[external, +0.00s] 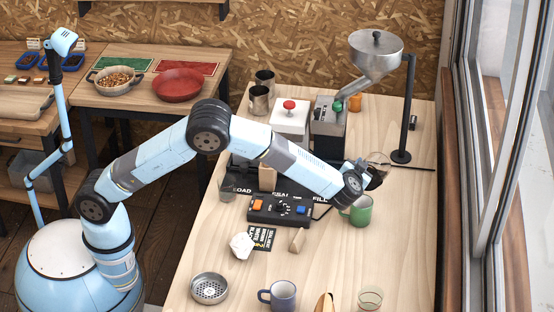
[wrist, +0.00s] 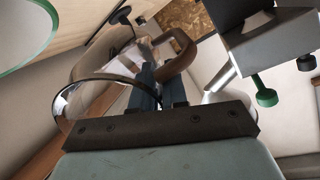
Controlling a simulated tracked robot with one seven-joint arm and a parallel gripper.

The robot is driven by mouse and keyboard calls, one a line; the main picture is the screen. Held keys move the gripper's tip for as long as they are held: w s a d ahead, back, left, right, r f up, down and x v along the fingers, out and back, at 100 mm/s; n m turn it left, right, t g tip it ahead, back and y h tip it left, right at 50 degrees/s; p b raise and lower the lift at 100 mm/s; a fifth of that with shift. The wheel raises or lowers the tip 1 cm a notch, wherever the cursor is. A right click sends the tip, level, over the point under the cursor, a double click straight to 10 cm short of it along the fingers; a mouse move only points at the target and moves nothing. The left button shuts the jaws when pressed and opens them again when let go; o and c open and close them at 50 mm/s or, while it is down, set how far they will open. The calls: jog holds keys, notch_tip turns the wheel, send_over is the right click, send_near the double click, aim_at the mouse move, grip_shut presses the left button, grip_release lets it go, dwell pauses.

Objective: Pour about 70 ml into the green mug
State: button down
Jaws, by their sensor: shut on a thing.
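The green mug (external: 357,212) stands upright on the pale wooden table, just below my gripper in the external view. A green rim, probably this mug's, shows at the top left corner of the wrist view (wrist: 52,28). The jug's glass wall (wrist: 68,100) looks tilted. I cannot make out its liquid level or any stream.
A black control box (external: 280,210) with orange and blue buttons lies left of the mug. Behind are a grinder (external: 329,128) with a hopper (external: 376,57) and a black post (external: 406,115). A blue mug (external: 283,296), a strainer (external: 209,288) and a glass (external: 370,299) stand in front.

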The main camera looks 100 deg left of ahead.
jog(key=shift+s+d+r+y, duration=0.1)
jog(key=shift+d+r+y, duration=0.05)
jog(key=shift+d+y, duration=0.25)
jog(key=shift+d+r, duration=0.1)
jog(key=shift+a+y, duration=0.2)
jog(key=shift+y, duration=0.2)
dwell(0.7)
jog(key=shift+d+f+t+y, duration=0.3)
jog(key=shift+d+y, duration=0.05)
jog(key=shift+y, duration=0.45)
dwell(1.6)
